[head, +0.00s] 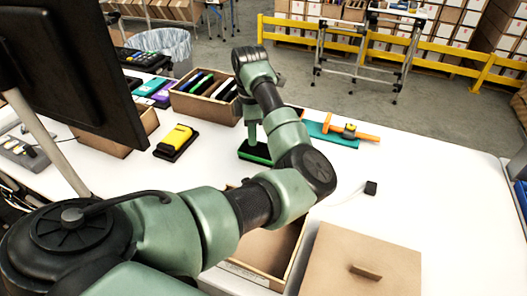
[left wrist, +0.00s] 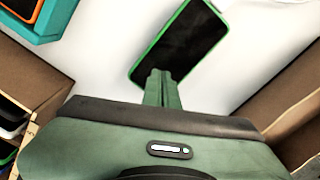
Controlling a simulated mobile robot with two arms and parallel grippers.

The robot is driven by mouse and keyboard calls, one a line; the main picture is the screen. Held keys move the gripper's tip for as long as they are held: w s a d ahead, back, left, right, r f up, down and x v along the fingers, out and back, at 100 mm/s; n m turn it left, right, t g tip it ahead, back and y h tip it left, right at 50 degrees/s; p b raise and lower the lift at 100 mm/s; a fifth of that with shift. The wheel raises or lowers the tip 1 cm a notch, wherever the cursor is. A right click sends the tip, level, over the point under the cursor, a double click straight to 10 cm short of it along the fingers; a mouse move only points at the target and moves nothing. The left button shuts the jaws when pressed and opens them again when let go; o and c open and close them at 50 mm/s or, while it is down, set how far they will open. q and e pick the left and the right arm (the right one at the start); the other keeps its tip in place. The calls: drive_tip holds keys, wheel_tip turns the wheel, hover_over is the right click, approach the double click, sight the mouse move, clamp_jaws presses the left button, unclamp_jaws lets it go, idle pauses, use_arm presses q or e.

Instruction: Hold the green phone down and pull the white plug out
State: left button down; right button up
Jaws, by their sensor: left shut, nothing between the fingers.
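The green phone (head: 246,153), green-edged with a dark screen, lies on the white table below my left gripper. It also shows in the left wrist view (left wrist: 187,40). My left gripper (head: 252,143) points down over it with its fingers shut and empty. In the left wrist view its closed fingertips (left wrist: 162,76) overlap the phone's lower part. I cannot tell whether they touch the screen. I cannot make out the white plug in the phone; my arm may hide it. A thin white cable (head: 347,197) runs to a small black block (head: 370,188). My right gripper is not in view.
A carton of upright phones (head: 205,97) stands behind left. A yellow device (head: 176,139) lies at left, and a teal pad (head: 331,134) with an orange item at right. An open carton (head: 265,250) and a brown lid (head: 362,262) are in front. The table's right side is clear.

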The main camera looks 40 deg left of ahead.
use_arm(q)
wheel_tip(320, 180, up, 7)
drive_tip(key=p, duration=0.4)
idle(0.5)
drive_tip(key=shift+r, duration=0.1)
wheel_tip(320, 180, up, 8)
drive_tip(key=b, duration=0.1)
hover_over(253, 148)
idle(0.3)
idle(0.6)
